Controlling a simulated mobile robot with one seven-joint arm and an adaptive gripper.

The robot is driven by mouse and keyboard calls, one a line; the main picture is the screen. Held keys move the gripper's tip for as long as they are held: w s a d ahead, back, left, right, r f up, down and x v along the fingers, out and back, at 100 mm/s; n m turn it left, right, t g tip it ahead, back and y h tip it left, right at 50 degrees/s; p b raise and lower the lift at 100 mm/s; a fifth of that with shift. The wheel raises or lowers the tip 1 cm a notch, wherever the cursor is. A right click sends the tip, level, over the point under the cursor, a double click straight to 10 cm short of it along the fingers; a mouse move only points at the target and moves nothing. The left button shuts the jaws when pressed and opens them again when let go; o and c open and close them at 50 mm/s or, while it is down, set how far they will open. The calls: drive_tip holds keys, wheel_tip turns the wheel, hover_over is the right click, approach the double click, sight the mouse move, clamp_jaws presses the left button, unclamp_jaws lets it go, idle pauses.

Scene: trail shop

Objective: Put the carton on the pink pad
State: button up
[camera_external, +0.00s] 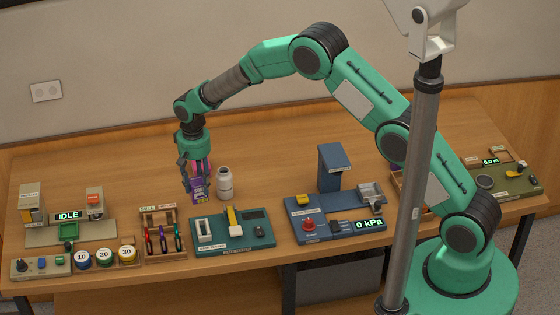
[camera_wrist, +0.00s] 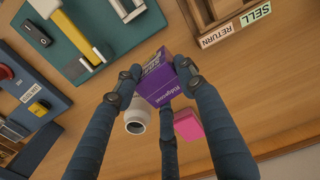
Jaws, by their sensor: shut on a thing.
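The carton is a small purple box (camera_wrist: 160,90) with white lettering, held between the fingers in the wrist view. It also shows below the hand in the outside view (camera_external: 198,191). My gripper (camera_external: 195,180) is shut on it, over the back left part of the table. Whether the carton's base touches the table is hard to tell. The pink pad (camera_wrist: 188,125) lies beyond the carton in the wrist view, partly hidden by a finger. In the outside view a pink patch (camera_external: 205,164) shows behind the fingers.
A white bottle (camera_external: 224,184) stands close to the right of the carton. In front are a rack of coloured-handled tools (camera_external: 163,232), a green station (camera_external: 232,229) and a blue station (camera_external: 334,216). The table behind the gripper is mostly bare.

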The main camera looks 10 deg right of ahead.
drive_tip(key=w+d+r+m+p, duration=0.1)
drive_tip(key=w+r, duration=0.3)
drive_tip(key=w, duration=0.4)
drive_tip(key=w+d+r+p, duration=0.2)
drive_tip(key=w+r, duration=0.3)
drive_tip(key=w, duration=0.4)
drive_tip(key=shift+w+m+p, duration=0.2)
drive_tip(key=shift+m+p, duration=0.2)
drive_tip(key=shift+p, duration=0.05)
drive_tip(key=shift+d, duration=0.1)
wheel_tip(320, 180, down, 6)
drive_tip(key=shift+f, duration=0.15)
drive_tip(key=shift+f, duration=0.1)
drive_tip(key=shift+f, duration=1.8)
drive_tip(key=shift+f, duration=0.2)
drive_tip(key=o, duration=1.2)
drive_tip(key=shift+o, duration=0.2)
